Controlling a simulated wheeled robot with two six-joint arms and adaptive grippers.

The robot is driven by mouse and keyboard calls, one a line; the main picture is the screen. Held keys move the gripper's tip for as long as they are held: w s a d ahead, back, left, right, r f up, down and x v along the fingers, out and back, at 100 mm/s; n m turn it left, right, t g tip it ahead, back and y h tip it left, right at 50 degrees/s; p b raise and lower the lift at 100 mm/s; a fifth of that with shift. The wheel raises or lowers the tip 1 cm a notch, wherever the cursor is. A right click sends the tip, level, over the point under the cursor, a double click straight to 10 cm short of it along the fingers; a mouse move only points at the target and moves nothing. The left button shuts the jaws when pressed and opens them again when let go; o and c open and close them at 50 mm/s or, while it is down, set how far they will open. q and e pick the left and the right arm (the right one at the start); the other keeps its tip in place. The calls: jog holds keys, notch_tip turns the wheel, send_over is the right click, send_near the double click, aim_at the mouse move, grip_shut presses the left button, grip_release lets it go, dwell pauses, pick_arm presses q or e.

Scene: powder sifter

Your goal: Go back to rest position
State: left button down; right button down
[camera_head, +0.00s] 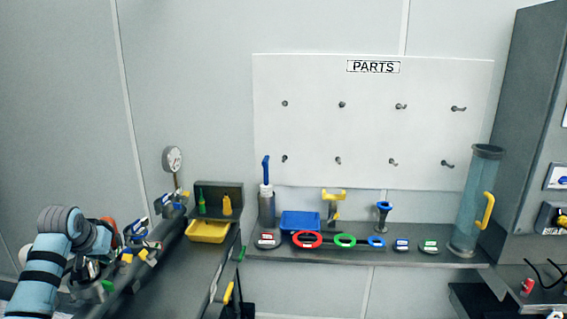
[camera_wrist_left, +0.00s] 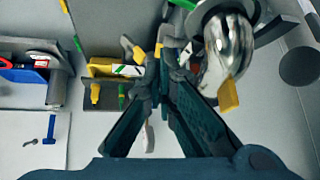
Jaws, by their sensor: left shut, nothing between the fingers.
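My left arm enters the head view at the left edge, light blue with dark bands. Its gripper end is small there and mixed with valves and fittings. In the left wrist view my left gripper (camera_wrist_left: 164,80) shows from behind, its dark fingers shut with nothing held. Beyond the fingertips are yellow and silver fittings, and a shiny metal pipe (camera_wrist_left: 229,45) lies just to their right. I cannot tell whether the fingers touch any of these. My right gripper shows in neither view.
A yellow tray (camera_head: 206,232) sits on the grey left counter. The back shelf holds a blue tray (camera_head: 300,220), red (camera_head: 307,240) and green (camera_head: 345,240) rings and a clear cylinder (camera_head: 472,208). A pressure gauge (camera_head: 173,159) rises near my left arm. The pegboard (camera_head: 372,130) is empty.

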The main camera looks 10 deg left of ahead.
pick_arm(q)
jog(key=s+d+f+m, duration=0.1)
jog(key=s+d+f, duration=0.2)
jog(key=d+f, duration=0.2)
jog(key=s+d+f+m+g, duration=0.1)
jog(key=s+d+f+m, duration=0.1)
jog(key=d+f, duration=0.4)
jog(key=s+d+f+m+h, duration=0.1)
jog(key=s+d+f, duration=0.3)
jog(key=d+f, duration=0.2)
notch_tip(320, 180, down, 2)
jog(key=shift+f+g, duration=0.1)
jog(key=shift+g, duration=0.2)
jog(key=s+d+f+g, duration=0.15)
jog(key=s+d, duration=0.25)
jog(key=s, duration=0.4)
jog(key=s+d+f+h, duration=0.1)
jog(key=s+d+f, duration=0.1)
jog(key=s+d, duration=0.45)
jog(key=s+d+f, duration=0.1)
jog(key=s+d, duration=0.2)
jog(key=s, duration=0.7)
notch_tip(320, 180, down, 22)
jog(key=s+a+g+b, duration=0.2)
jog(key=s+f+b, duration=0.1)
jog(key=s+f, duration=1.1)
jog(key=s, duration=0.1)
jog(key=shift+s+a+f, duration=0.3)
jog(key=shift+f, duration=0.1)
